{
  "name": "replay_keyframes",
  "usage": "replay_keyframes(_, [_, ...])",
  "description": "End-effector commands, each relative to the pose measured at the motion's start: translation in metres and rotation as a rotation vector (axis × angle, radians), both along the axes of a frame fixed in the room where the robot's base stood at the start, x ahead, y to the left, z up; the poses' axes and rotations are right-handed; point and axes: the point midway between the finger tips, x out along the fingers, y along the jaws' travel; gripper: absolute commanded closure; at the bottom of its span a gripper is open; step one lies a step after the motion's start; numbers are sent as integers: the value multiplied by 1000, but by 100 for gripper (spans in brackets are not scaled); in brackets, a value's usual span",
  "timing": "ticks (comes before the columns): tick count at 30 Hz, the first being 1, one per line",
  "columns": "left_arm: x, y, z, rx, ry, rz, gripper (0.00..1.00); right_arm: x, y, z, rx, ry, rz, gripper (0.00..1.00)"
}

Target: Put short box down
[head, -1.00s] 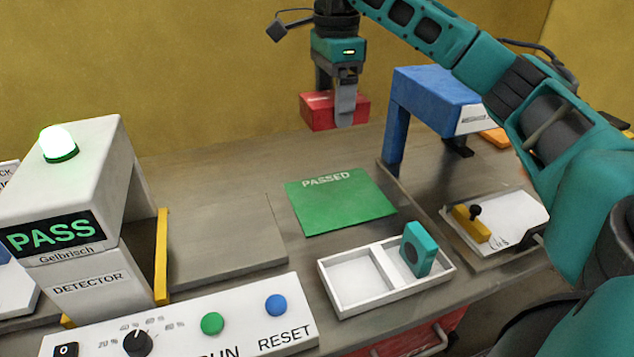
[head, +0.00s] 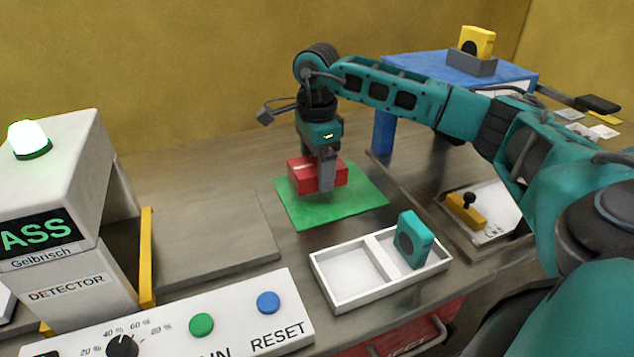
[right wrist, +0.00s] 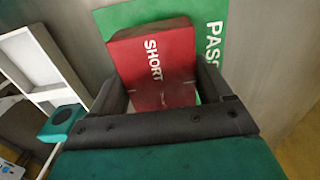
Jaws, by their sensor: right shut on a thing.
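The short box is a red box (head: 304,175) with white "SHORT" lettering, which reads in the right wrist view (right wrist: 158,60). My right gripper (head: 326,182) is shut on it, with a finger on each side. The box is over the green PASSED mat (head: 355,208), toward its back left part. I cannot tell whether its underside touches the mat. In the right wrist view the mat (right wrist: 213,45) shows behind and beside the box. My left gripper is not in view.
A white two-part tray (head: 345,301) stands in front of the mat, with a teal block (head: 413,240) in its right compartment. The detector (head: 75,200) and a control panel (head: 230,320) are at left. A blue stand (head: 440,70) is at the back right.

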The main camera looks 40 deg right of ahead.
Motion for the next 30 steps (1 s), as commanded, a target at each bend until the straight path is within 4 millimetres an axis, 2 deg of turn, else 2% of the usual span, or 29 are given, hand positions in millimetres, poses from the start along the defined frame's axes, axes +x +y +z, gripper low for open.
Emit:
replay_keyframes(6, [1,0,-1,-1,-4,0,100,-1,0,-31,1,5,0,62])
replay_keyframes(9, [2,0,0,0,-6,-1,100,0,0,-40,1,2,0,62])
replay_keyframes(19, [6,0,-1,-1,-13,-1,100,0,0,-44,0,1,0,62])
replay_keyframes(20, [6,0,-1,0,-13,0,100,0,0,-44,1,2,0,20])
replay_keyframes(26, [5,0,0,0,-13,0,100,0,0,-43,0,2,0,1])
replay_keyframes(30, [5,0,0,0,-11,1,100,0,0,-43,1,2,0,0])
